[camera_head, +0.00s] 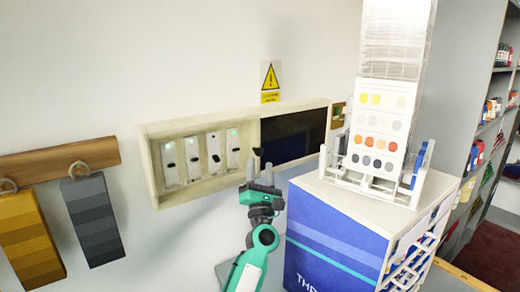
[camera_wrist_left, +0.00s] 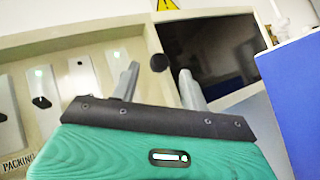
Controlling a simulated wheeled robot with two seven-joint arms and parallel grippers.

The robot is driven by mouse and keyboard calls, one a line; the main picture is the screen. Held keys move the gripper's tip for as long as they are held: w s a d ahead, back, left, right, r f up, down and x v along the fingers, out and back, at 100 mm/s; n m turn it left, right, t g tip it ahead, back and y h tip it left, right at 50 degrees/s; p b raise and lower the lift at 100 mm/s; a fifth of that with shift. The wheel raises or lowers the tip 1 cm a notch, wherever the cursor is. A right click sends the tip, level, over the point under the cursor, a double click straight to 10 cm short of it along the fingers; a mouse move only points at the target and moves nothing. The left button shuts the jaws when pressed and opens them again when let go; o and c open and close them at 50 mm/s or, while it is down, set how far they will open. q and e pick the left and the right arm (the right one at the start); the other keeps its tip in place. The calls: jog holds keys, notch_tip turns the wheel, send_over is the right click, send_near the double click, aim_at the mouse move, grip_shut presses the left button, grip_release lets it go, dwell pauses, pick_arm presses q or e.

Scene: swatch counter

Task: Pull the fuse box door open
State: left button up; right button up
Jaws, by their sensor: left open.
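The fuse box (camera_head: 195,127) is a shallow cream frame on the wall. Its left half shows several pale switch plates, and its right half holds a dark panel (camera_head: 293,136). I cannot tell which part is the door or how far it stands open. A small dark round knob (camera_head: 257,152) shows near the box's middle, and also in the left wrist view (camera_wrist_left: 159,62). My left gripper (camera_head: 261,172) is open just below the knob in the head view. In the left wrist view the knob appears between its fingertips (camera_wrist_left: 158,76), with no visible contact. My right gripper is out of view.
A blue and white cabinet (camera_head: 330,235) stands close to the right of my left arm, with a swatch stand (camera_head: 378,140) on top. Grey and yellow swatches (camera_head: 93,220) hang from a wooden rail at left. A yellow warning sign (camera_head: 270,80) is above the box.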

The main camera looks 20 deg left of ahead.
aim_at(260, 155)
pick_arm(q)
jog(key=shift+p+x, duration=0.65)
jog(key=shift+x, duration=1.35)
grip_shut()
